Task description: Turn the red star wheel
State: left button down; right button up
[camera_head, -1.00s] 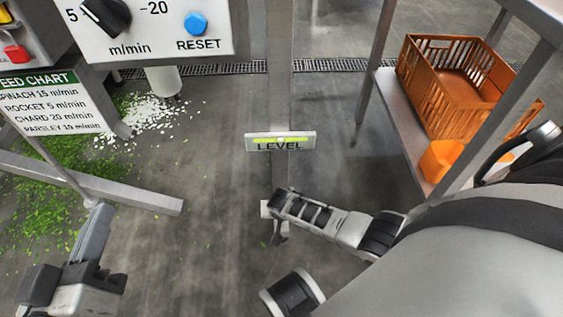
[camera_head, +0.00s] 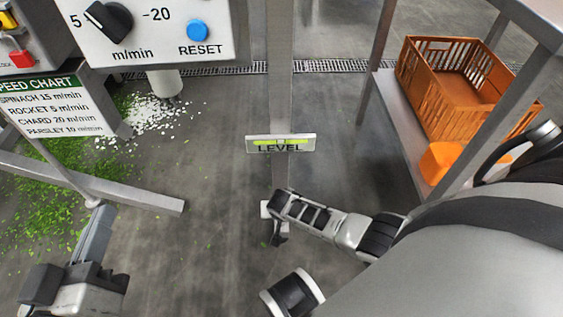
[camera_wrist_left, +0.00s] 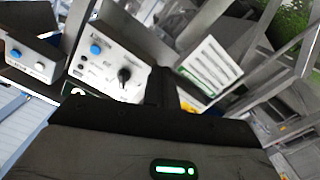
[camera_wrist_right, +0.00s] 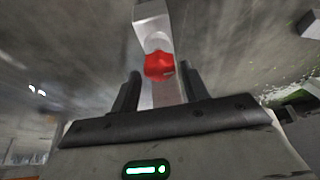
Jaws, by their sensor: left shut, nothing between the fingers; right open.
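The red star wheel (camera_wrist_right: 160,66) shows in the right wrist view, at the end of a pale bracket on a grey metal post. My right gripper (camera_wrist_right: 160,88) is open, with a dark finger to either side of the wheel's line; whether they touch it I cannot tell. In the head view this gripper (camera_head: 272,216) is at the post below the LEVEL sign (camera_head: 281,143), and the wheel cannot be seen there. My left gripper (camera_head: 97,232) is shut and empty at the lower left, and its closed fingers (camera_wrist_left: 159,88) show in the left wrist view.
Spilled greens (camera_head: 60,175) lie on the floor. An orange crate (camera_head: 440,105) sits on a shelf at right.

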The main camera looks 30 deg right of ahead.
pick_arm(q)
jog(key=shift+s+a+f+m+g+y+p, duration=0.15)
jog(key=shift+s+a+f+g+y+p, duration=0.5)
jog(key=shift+p, duration=1.9)
jog(key=shift+s+a+f+m+g+y+p, duration=0.1)
jog(key=shift+a+f+m+g+y+p, duration=0.2)
jog(key=shift+a+g+y+p, duration=1.5)
jog(key=shift+s+d+f+m+t+y+p, duration=0.15)
jog(key=shift+s+f+p, duration=0.3)
jog(key=shift+p, duration=2.9)
pick_arm(e)
jog(key=v, duration=1.5)
pick_arm(q)
jog(key=shift+w+f, duration=0.1)
jog(key=shift+w, duration=0.1)
pick_arm(e)
jog(key=shift+s, duration=0.1)
jog(key=shift+r, duration=0.1)
